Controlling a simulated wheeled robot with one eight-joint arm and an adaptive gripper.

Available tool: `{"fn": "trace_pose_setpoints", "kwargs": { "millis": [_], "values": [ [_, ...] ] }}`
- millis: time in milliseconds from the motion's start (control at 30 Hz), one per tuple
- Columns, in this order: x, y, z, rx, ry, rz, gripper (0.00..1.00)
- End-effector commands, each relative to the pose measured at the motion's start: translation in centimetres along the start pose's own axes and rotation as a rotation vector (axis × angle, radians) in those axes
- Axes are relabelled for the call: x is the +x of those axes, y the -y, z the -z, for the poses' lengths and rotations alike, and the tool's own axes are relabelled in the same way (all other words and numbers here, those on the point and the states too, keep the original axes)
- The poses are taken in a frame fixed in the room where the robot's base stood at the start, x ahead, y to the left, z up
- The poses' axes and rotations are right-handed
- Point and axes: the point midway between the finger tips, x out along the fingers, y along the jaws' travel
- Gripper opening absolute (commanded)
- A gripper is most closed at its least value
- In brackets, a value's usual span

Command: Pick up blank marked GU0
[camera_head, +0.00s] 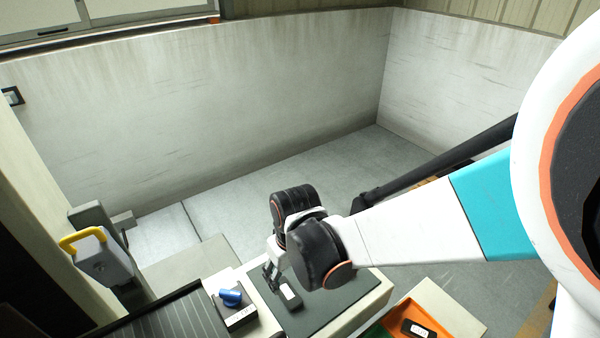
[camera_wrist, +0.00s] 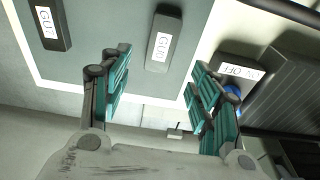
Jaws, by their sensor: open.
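Two dark blocks with white labels lie on the dark mat (camera_wrist: 105,22) in the wrist view. The label of the left block (camera_wrist: 47,38) starts with GU, and so does that of the middle block (camera_wrist: 158,63); I cannot read either last character surely. My gripper (camera_wrist: 158,82) is open and empty, its teal-padded fingers spread to either side of the middle block's near end, apart from it. In the head view my gripper (camera_head: 269,276) hangs over the mat beside a labelled block (camera_head: 293,303).
A box with a blue knob (camera_head: 230,297) stands left of the mat, close to my right finger in the wrist view. A ribbed dark surface (camera_head: 165,322) lies further left. An orange tray (camera_head: 447,312) at right holds a dark labelled block (camera_head: 419,333).

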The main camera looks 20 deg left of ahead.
Motion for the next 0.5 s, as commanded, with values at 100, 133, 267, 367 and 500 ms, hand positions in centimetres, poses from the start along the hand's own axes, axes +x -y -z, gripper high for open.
{"fn": "trace_pose_setpoints", "kwargs": {
  "millis": [100,133,267,367,500],
  "values": [
    [1.9,0.2,-0.5,-0.005,0.0,-0.003,0.57],
    [2.2,0.2,-0.4,-0.004,0.0,-0.003,0.57],
    [2.8,0.1,-0.4,-0.002,-0.001,-0.004,0.57],
    [3.4,0.0,-0.4,-0.002,0.0,-0.004,0.57],
    [5.3,-0.2,-0.5,-0.001,0.0,-0.004,0.57]
  ]
}}
